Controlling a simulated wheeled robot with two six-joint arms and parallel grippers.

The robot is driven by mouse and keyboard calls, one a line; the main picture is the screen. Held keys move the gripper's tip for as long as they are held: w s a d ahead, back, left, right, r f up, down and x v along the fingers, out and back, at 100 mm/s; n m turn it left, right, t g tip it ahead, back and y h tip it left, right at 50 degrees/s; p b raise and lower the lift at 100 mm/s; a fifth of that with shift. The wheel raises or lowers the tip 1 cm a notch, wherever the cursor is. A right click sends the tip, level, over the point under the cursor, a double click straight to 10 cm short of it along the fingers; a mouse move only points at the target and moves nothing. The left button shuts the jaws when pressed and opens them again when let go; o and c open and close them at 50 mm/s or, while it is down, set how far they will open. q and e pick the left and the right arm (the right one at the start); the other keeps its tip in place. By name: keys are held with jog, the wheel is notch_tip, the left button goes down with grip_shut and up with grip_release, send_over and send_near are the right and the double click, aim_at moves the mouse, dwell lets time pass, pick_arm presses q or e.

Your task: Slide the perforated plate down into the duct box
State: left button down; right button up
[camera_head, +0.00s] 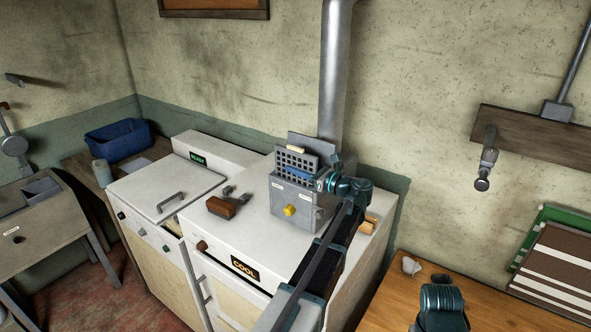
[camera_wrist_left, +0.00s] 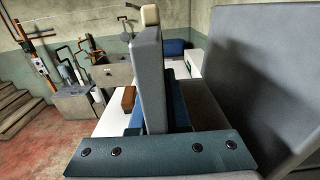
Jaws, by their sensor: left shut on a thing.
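The duct box (camera_head: 293,201) is a grey metal box with a yellow knob on its front, standing on the white cooker top. The perforated plate (camera_head: 292,161) is grey with rows of square holes and a cream tab on top. It stands upright at the box's top, its lower part hidden behind the front wall. My left gripper (camera_head: 322,182) is shut on the plate at its right side. In the left wrist view the plate (camera_wrist_left: 153,75) shows edge-on, beside a large grey panel (camera_wrist_left: 250,60). My right arm shows at bottom right; its jaws cannot be made out.
A brown wooden block (camera_head: 223,206) lies on the cooker top (camera_head: 255,240), left of the box. A metal pipe (camera_head: 335,70) rises behind the box. A blue bin (camera_head: 117,138) stands far left. A wooden table (camera_head: 395,295) is at lower right.

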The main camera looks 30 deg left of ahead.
pick_arm(q)
jog(key=shift+f, duration=0.3)
jog(key=c, duration=0.8)
grip_release()
jog(key=shift+r, duration=0.1)
jog(key=s+d, duration=0.1)
jog(key=d, duration=1.2)
jog(key=shift+d, duration=0.4)
